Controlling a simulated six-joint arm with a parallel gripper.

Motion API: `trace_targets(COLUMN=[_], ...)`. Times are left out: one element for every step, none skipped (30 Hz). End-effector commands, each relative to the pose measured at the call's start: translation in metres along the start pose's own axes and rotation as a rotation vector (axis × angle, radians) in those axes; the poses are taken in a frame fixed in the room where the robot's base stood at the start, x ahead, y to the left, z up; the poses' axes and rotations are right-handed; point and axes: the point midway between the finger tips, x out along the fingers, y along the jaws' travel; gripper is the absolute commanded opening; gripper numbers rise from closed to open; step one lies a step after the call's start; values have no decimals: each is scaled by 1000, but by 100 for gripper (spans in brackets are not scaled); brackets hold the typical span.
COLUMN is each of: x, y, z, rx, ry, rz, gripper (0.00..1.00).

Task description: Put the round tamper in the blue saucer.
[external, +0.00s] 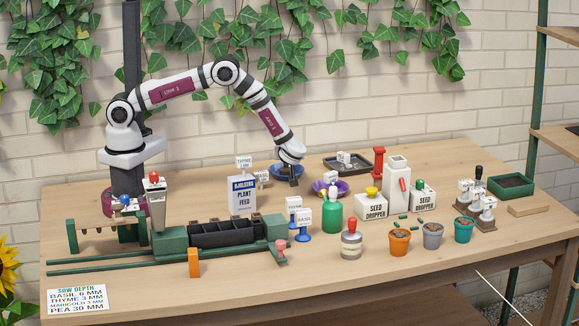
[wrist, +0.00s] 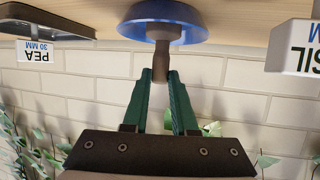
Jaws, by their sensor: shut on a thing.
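The blue saucer (external: 279,172) sits toward the back of the table, partly behind my gripper (external: 292,177). In the wrist view, which looks upside down, the blue saucer (wrist: 193,28) is at the top centre. My gripper (wrist: 161,76) has its green fingers closed on the grey-brown handle of the round tamper (wrist: 162,54). The tamper's wider end overlaps the saucer in that view. I cannot tell whether it touches the saucer floor. In the external view the tamper is too small and dark to make out clearly.
A purple bowl (external: 325,188) stands right of the saucer, and a black tray (external: 347,166) lies behind it. The plant feed box (external: 242,194) stands to the left. In the wrist view, a PEA sign (wrist: 36,52) and a BASIL sign (wrist: 301,45) flank the saucer.

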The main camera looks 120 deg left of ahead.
Motion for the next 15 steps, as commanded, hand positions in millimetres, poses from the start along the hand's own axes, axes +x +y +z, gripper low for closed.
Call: trace_targets(x=[0,1,1,1,1,1,1,1,1,1,1,1,1,1,0], y=[0,0,0,0,0,0,0,0,0,0,0,0,0,0,0], z=[1,2,2,2,2,2,2,2,2,2,2,2,2,2,2], rx=[0,0,0,0,0,0,0,0,0,0,0,0,0,0,0], ry=[0,0,0,0,0,0,0,0,0,0,0,0,0,0,0], rz=[0,0,0,0,0,0,0,0,0,0,0,0,0,0,0], gripper=[0,0,29,35,40,47,53,56,56,56,56,56,56,56,56])
